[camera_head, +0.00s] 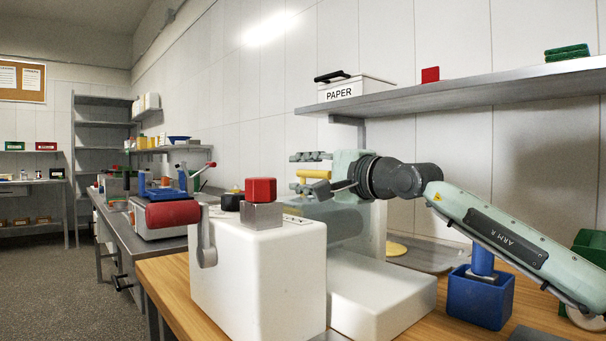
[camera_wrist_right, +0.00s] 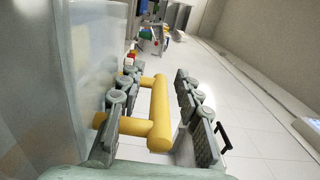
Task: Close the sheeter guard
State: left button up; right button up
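My right gripper (camera_head: 303,172) is open around the handle. In the right wrist view the handle (camera_wrist_right: 160,110) lies between the fingers, with a gap to the right finger. My left gripper is not in view.
A blue bin (camera_head: 480,298) stands right of the sheeter, below my right arm. A wall shelf (camera_head: 470,92) above holds a PAPER box (camera_head: 346,90) and a red block (camera_head: 430,75). A steel counter (camera_head: 125,232) with equipment runs along the left.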

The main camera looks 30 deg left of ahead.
notch_tip(320, 180, up, 9)
jog(key=shift+s+r, duration=0.1)
jog(key=shift+s, duration=0.05)
jog(key=shift+r, duration=0.45)
